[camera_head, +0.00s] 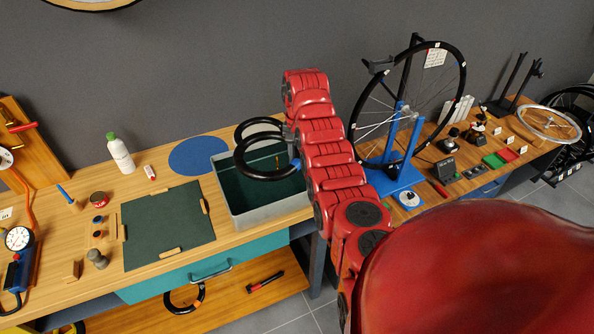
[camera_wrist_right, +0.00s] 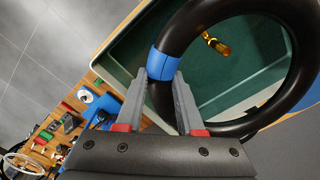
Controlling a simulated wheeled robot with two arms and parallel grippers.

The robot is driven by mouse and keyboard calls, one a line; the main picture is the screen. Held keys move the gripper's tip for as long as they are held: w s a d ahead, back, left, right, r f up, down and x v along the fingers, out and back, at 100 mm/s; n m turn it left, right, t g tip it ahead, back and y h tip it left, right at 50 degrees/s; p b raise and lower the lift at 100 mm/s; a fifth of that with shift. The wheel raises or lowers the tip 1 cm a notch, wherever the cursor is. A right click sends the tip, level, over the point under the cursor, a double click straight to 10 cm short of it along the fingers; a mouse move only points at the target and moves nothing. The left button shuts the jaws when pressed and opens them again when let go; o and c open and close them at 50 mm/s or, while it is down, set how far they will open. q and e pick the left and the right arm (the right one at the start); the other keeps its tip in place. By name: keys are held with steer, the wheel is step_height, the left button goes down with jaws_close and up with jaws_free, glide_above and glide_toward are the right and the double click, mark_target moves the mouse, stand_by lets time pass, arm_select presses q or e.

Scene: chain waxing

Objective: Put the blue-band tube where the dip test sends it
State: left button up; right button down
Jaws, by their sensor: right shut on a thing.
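The blue-band tube is a black ring (camera_head: 241,165) over the grey-walled tank (camera_head: 236,212) with its dark green inside. My right gripper (camera_head: 295,155) is shut on it at the ring's right side. In the right wrist view the fingers (camera_wrist_right: 158,85) close at the blue band (camera_wrist_right: 163,64), and the tube (camera_wrist_right: 193,20) reaches across the tank opening. I cannot tell whether the tube touches the water. A second black ring (camera_head: 240,130) shows behind it at the tank's back; its lower part is hidden. My left gripper is out of view.
Left of the tank are a blue disc (camera_head: 198,155), a dark green mat (camera_head: 168,225), a white bottle (camera_head: 120,155) and a dial gauge (camera_head: 18,238). A wheel on a blue stand (camera_head: 395,180) stands to the right. A yellow object (camera_wrist_right: 216,43) shows in the tank.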

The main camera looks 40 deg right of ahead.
steer(key=shift+r, duration=0.45)
